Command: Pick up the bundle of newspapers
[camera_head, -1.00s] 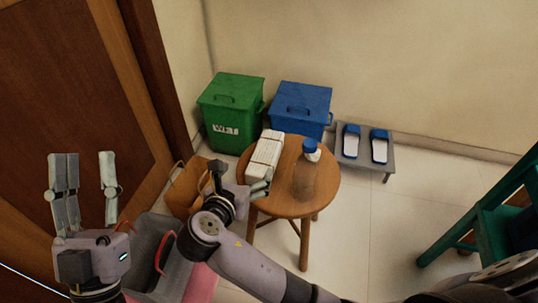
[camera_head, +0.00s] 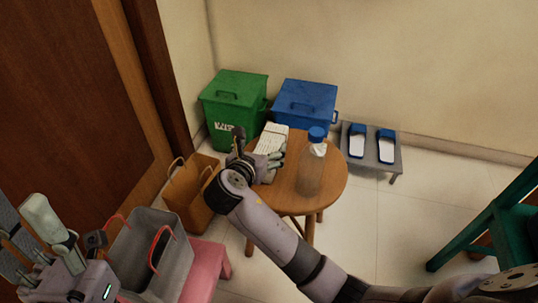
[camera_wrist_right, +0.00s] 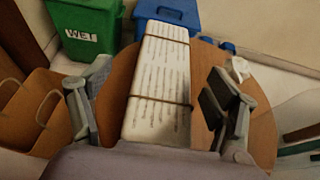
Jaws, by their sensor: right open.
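The bundle of newspapers (camera_head: 271,139) is a pale stack tied with dark string, lying on the round wooden stool (camera_head: 330,183). My right gripper (camera_head: 262,160) covers its near part in the head view. In the right wrist view the bundle (camera_wrist_right: 160,85) lies between the open fingers of my right gripper (camera_wrist_right: 155,108), with gaps at both sides. I cannot tell how high the fingers are above the stool top. My left gripper (camera_head: 30,235) is at the lower left, well apart from the stool, with its fingers spread and empty.
A clear bottle with a blue cap (camera_head: 313,165) stands on the stool, right of the bundle. Behind are a green bin (camera_head: 232,100) and a blue bin (camera_head: 303,103). Slippers (camera_head: 357,142) rest on a low rack. Bags (camera_head: 190,195) stand at the left.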

